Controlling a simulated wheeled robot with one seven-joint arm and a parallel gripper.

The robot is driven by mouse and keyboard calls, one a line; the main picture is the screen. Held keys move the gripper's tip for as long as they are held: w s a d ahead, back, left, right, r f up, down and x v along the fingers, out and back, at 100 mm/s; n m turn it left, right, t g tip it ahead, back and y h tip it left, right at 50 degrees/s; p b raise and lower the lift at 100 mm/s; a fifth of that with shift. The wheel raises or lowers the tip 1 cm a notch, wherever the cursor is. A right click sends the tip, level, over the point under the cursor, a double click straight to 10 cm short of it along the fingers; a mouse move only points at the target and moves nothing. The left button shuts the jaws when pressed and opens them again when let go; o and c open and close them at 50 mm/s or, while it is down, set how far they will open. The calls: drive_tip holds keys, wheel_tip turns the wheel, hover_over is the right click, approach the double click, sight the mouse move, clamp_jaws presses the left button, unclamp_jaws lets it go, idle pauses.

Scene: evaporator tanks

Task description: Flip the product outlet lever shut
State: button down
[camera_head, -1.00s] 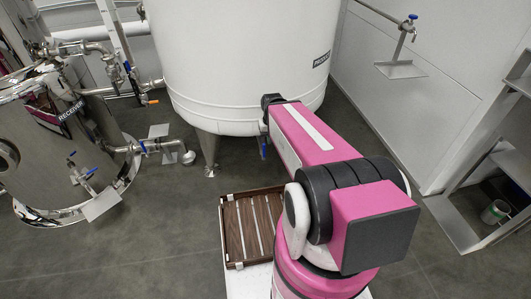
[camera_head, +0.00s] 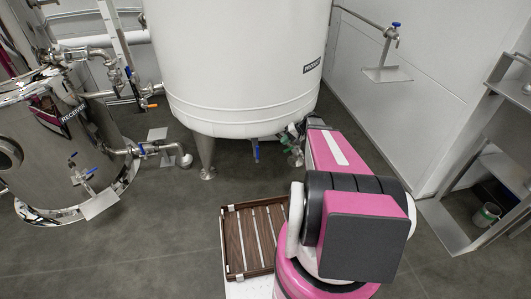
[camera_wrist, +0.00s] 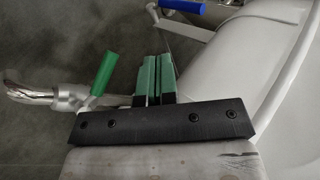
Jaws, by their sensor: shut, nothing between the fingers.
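The white product tank (camera_head: 235,65) fills the back middle of the head view. My gripper (camera_wrist: 153,80) has its green fingers together, with nothing between them. In the wrist view a green lever (camera_wrist: 104,73) slants up from a metal valve with a spout (camera_wrist: 60,97), just left of my fingers. A small gap shows between lever and fingers. A blue lever (camera_wrist: 183,6) is farther off at the top; it also hangs under the tank in the head view (camera_head: 256,151). I cannot tell from labels which lever is the product outlet's. My arm partly hides the green valve in the head view.
The curved white tank wall (camera_wrist: 285,85) is close on the right of my gripper. A steel receiver tank (camera_head: 75,140) stands at left. A slatted wooden tray (camera_head: 250,238) is in front, and steel shelving (camera_head: 480,165) is at right. Grey floor is open between them.

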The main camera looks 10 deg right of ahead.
drive_tip(key=shift+w+d+f, duration=0.1)
drive_tip(key=shift+d, duration=0.15)
approach(257, 155)
drive_tip(key=shift+w+x, duration=0.4)
drive_tip(key=shift+x, duration=2.15)
drive_tip(key=shift+d, duration=0.15)
